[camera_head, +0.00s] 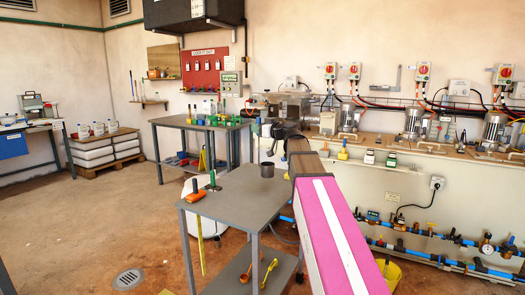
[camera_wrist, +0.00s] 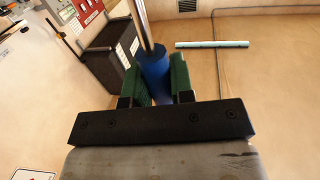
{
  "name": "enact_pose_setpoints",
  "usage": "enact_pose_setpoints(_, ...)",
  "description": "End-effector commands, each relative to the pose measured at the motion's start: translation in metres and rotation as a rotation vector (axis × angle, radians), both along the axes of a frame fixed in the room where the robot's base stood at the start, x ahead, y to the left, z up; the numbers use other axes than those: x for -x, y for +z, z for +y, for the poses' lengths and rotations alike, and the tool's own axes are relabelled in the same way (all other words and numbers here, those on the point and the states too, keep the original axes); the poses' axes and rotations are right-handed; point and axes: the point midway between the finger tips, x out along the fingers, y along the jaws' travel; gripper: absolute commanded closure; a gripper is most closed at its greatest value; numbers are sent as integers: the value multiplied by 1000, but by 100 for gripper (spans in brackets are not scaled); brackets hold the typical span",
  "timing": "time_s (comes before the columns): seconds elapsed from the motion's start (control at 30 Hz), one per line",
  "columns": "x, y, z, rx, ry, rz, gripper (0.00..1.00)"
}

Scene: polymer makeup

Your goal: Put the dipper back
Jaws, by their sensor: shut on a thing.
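My gripper (camera_wrist: 157,86) is shut on a blue handle (camera_wrist: 154,70) with a bright metal rod, which I take to be the dipper. Its green fingers press the handle from both sides, and the rod runs out past the top of the wrist view. In the head view my gripper (camera_head: 279,131) is small and partly hidden by my arm, above the far end of the near grey table (camera_head: 238,197). A dark grey cup (camera_head: 267,170) stands on that table below it. I cannot make out the dipper's far end.
An orange-handled tool (camera_head: 195,196) and a green-handled one (camera_head: 214,182) are on the near table's left side. A second grey table (camera_head: 181,121) behind it carries several small coloured items. A bench with motors (camera_head: 413,122) runs along the right wall.

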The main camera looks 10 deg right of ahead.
Motion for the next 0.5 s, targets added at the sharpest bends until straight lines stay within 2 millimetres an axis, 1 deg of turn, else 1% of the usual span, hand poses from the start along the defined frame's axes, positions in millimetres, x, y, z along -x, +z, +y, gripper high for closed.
enact_pose_setpoints(0.03, -15, -6, -4, -1, 0, 2, 100)
enact_pose_setpoints(0.2, -43, -25, -16, -1, 0, 1, 100)
enact_pose_setpoints(0.33, -57, -35, -21, 0, -1, 0, 100)
enact_pose_setpoints(0.5, -61, -41, -24, -1, -1, -1, 100)
